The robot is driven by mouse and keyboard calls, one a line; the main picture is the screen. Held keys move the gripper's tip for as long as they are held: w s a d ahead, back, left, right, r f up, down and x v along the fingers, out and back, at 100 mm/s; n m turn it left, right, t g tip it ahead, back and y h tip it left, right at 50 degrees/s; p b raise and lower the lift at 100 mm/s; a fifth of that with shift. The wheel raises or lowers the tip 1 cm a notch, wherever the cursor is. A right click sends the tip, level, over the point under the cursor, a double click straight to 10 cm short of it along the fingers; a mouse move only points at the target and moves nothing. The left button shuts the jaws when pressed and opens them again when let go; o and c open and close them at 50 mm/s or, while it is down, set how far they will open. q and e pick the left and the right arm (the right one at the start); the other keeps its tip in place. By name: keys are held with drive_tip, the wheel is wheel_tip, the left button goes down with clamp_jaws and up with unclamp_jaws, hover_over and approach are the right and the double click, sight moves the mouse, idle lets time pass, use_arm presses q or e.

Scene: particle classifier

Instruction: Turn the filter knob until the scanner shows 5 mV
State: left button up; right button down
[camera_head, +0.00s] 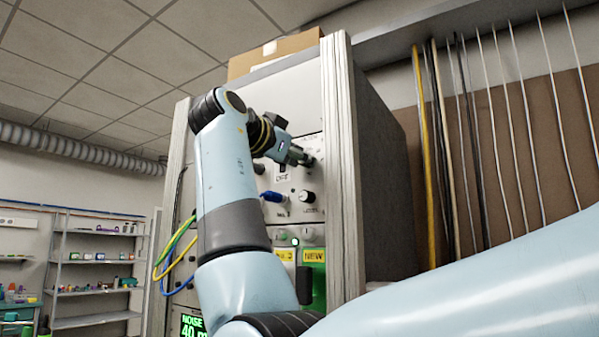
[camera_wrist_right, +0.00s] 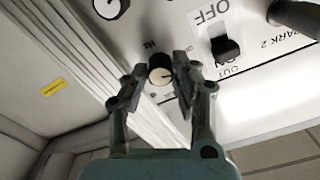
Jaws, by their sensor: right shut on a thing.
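The panel knob (camera_wrist_right: 160,75), black with a pale cap, sits between the fingers of my right gripper (camera_wrist_right: 158,82) in the wrist view. That gripper is shut on it; a small label, perhaps "Hz", is beside it. In the head view my right gripper (camera_head: 302,157) reaches the upper panel and largely hides this knob. A green-text display (camera_head: 192,326) at the lower left of the rack reads "NOISE" and "40 m"; its right part is hidden by my arm. I cannot tell whether it is the scanner. My left gripper is not in view.
A second knob (camera_head: 306,196) and a blue plug (camera_head: 273,196) sit below my gripper. A black switch (camera_wrist_right: 225,48) marked OFF is beside the held knob. Yellow, green and blue cables (camera_head: 172,258) hang left of the rack. A pale post (camera_head: 342,170) edges the panel.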

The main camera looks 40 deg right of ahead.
sight(309, 118)
drive_tip(key=shift+m+b, duration=2.1)
drive_tip(key=shift+m, duration=0.6)
drive_tip(key=c, duration=1.1)
unclamp_jaws()
drive_tip(key=shift+o, duration=0.2)
wheel_tip(309, 118, up, 10)
